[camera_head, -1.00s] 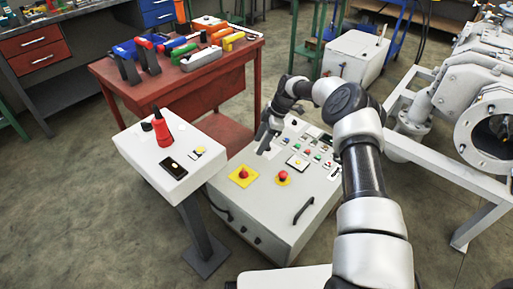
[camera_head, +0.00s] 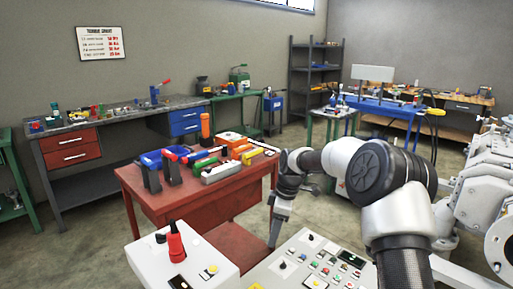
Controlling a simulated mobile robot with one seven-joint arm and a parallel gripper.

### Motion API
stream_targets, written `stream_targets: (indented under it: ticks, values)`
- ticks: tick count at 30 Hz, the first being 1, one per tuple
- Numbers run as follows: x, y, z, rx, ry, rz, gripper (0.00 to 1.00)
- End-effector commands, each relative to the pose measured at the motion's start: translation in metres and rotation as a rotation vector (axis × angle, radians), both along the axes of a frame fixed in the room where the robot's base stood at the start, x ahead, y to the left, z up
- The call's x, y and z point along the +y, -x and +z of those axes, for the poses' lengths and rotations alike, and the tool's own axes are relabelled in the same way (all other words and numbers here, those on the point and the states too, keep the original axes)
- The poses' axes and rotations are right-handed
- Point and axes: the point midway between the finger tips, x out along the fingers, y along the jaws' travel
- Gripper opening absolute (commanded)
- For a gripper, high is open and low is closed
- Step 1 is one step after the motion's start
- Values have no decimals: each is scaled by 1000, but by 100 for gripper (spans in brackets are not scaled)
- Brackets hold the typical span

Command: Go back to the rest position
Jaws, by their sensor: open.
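My arm reaches in from the lower right of the head view and bends down at the wrist. My gripper (camera_head: 274,243) points downward, just left of the grey control panel (camera_head: 318,262) and in front of the red table's lower shelf. It looks empty and stands open, though the fingers are small and hard to make out. The control panel carries several buttons and switches. Its lower part is cut off by the picture edge.
A red table (camera_head: 165,208) with several coloured tools stands behind to the left. White machinery (camera_head: 478,195) stands at the right. Workbenches line the walls. Floor is clear at the left.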

Motion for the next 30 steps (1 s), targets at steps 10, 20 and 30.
stream_targets:
  ticks: [10,20,30]
  values:
    - [-27,114,148,-104,135,-424,50]
    - [-64,257,212,-212,44,-933,50]
    - [-79,349,206,-233,-146,-1267,50]
